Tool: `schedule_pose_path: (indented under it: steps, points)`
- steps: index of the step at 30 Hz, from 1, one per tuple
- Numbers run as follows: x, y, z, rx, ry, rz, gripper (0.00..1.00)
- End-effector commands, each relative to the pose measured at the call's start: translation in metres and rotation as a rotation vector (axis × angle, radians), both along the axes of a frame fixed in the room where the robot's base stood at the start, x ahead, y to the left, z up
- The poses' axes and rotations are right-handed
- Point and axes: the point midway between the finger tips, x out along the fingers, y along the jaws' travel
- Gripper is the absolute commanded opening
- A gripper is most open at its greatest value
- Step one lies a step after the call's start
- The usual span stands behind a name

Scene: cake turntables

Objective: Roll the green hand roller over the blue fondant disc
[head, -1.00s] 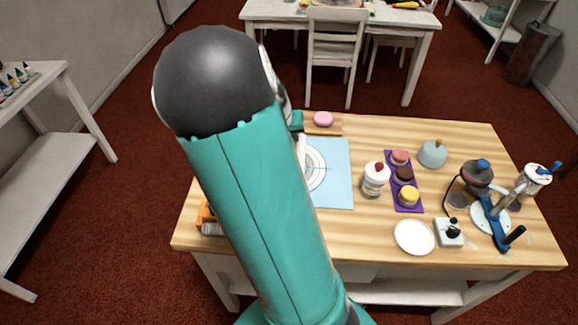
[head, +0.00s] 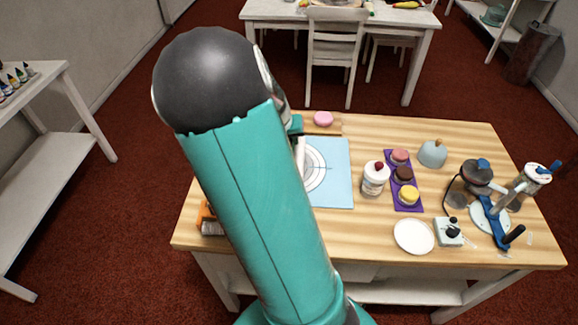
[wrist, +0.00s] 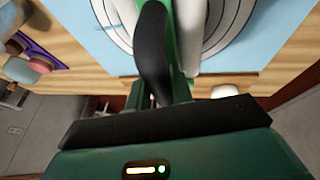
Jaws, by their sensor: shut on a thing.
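My gripper (wrist: 165,92) is shut on the black handle (wrist: 153,45) of the green hand roller, seen in the wrist view. A green part and a white cylinder (wrist: 188,40) show beside the handle, over the ringed area of the light blue mat (wrist: 265,40). In the head view the mat (head: 338,190) lies on the wooden table, partly behind my arm, which hides most of my gripper. I cannot make out a separate blue fondant disc on the mat, nor whether the roller touches the surface.
Right of the mat stand a jar with a red top (head: 375,180), a purple tray (head: 402,206) with small cakes, and a white plate (head: 414,237). A pink cake (head: 323,118) sits behind the mat.

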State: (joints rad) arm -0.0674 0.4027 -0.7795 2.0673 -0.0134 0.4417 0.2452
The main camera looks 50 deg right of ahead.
Motion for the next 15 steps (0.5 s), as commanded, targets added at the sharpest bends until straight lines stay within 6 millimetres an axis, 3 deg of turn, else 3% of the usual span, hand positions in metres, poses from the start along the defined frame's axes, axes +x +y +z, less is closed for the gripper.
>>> schedule_pose_path:
  steps: [15]
  points:
    - [0.0011, 0.0073, -0.0053, 0.008, 0.01, 0.002, 0.0]
